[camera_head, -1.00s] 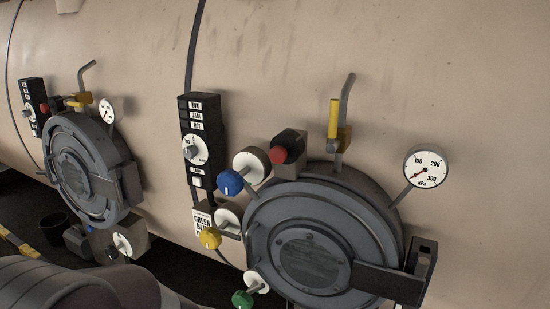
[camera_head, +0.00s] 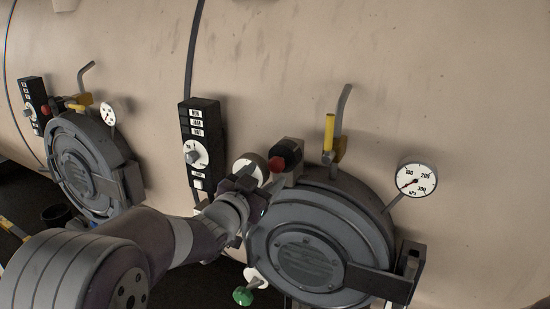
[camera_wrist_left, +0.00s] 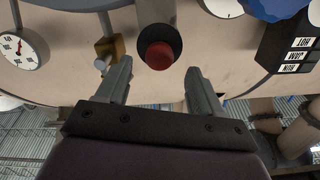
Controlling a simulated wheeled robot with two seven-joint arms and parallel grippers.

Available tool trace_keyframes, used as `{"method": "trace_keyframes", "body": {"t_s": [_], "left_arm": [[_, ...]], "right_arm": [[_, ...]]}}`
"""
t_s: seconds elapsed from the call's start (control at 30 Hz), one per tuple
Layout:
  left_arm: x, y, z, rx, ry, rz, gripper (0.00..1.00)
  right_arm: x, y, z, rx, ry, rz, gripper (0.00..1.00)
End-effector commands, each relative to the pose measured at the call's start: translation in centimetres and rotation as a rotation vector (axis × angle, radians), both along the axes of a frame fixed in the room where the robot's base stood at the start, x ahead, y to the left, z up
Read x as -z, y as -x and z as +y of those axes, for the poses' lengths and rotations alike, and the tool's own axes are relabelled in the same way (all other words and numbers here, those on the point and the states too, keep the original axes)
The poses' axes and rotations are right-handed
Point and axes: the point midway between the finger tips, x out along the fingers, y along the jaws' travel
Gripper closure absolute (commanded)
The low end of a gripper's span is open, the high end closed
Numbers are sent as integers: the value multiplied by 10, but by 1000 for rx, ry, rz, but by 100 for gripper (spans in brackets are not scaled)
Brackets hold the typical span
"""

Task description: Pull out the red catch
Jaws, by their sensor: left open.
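The red catch (camera_head: 277,163) is a round red knob on the front of a dark block (camera_head: 291,155) at the upper left of the near round door (camera_head: 320,235). In the left wrist view the red catch (camera_wrist_left: 160,55) faces the camera, centred between the fingertips. My left gripper (camera_head: 264,184) is open and empty, just below and left of the catch in the head view. Its two fingers (camera_wrist_left: 159,68) point toward the catch, one on each side; whether they touch it I cannot tell. My right gripper is not in view.
A black control panel (camera_head: 203,137) is left of the catch. A yellow-handled valve (camera_head: 330,132) and pressure gauge (camera_head: 417,177) stand to its right. A green knob (camera_head: 243,296) is below. A second door (camera_head: 82,170) is farther left.

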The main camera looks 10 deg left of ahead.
Motion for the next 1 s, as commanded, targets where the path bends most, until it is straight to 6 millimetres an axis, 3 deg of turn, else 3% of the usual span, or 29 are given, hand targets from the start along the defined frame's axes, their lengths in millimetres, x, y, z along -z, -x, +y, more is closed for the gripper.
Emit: {"method": "trace_keyframes", "body": {"t_s": [0.03,0.1,0.3,0.67,0.7,0.9,1.0], "left_arm": [[-6,-12,-4,2,0,4,33],[-5,-27,-8,1,0,4,33],[-2,-53,-14,0,-1,3,33],[1,-60,-16,-1,0,2,33],[1,-60,-16,-1,0,2,40],[1,-60,-16,-2,-1,3,100],[1,-60,-16,-2,-1,3,100]], "right_arm": [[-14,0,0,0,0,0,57],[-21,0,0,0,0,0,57],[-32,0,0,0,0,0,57],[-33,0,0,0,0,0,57],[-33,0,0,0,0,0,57],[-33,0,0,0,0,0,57],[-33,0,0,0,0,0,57]]}}
